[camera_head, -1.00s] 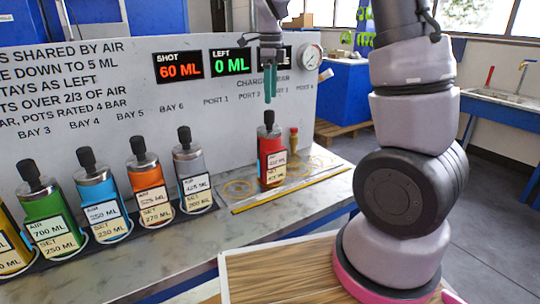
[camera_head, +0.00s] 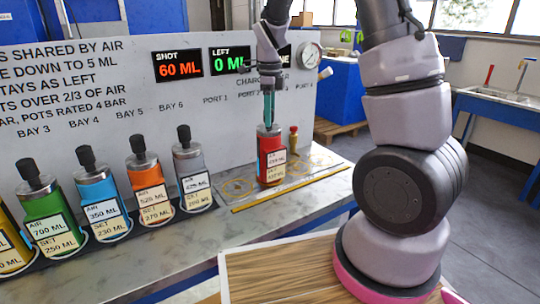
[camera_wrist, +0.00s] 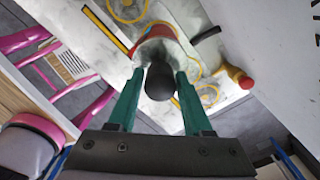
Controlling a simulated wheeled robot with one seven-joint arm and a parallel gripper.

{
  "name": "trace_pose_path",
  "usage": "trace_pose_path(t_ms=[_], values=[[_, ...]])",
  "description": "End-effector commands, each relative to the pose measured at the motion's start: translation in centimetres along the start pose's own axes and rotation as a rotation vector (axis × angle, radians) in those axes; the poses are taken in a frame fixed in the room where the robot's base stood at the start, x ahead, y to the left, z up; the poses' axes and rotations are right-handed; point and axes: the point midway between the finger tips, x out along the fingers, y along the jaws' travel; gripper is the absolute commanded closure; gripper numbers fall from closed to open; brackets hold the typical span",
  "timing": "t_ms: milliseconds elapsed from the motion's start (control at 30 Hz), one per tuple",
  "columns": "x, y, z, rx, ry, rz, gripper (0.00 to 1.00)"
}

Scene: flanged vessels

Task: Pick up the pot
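The red pot (camera_head: 270,160) stands upright on the port side of the bench, with two white labels on its front. My gripper (camera_head: 268,108) is directly above it, fingers pointing down, and hides its black knob in the head view. In the wrist view, the black knob (camera_wrist: 160,82) lies between the two green fingers of my gripper (camera_wrist: 160,78). A narrow gap shows on each side of the knob, so the fingers look open around it. Part of the red pot's body (camera_wrist: 156,33) shows beyond the knob.
Several coloured pots, including a green one (camera_head: 49,220) and an orange one (camera_head: 148,185), stand in a rack at left. A small red-and-yellow peg (camera_head: 293,142) stands close right of the red pot. A yellow strip (camera_head: 290,190) lies in front. The signboard (camera_head: 120,90) rises behind.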

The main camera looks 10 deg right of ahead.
Motion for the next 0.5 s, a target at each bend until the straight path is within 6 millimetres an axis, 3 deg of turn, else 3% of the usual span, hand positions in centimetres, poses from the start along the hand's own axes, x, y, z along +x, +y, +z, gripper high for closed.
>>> trace_pose_path(t_ms=[33, 100, 500], values=[[-0.02, 0.00, 0.00, 0.000, 0.000, 0.000, 0.74], [-0.02, 0.00, 0.00, 0.000, 0.000, 0.000, 1.00], [-0.04, 0.00, 0.00, 0.000, 0.000, 0.000, 1.00]])
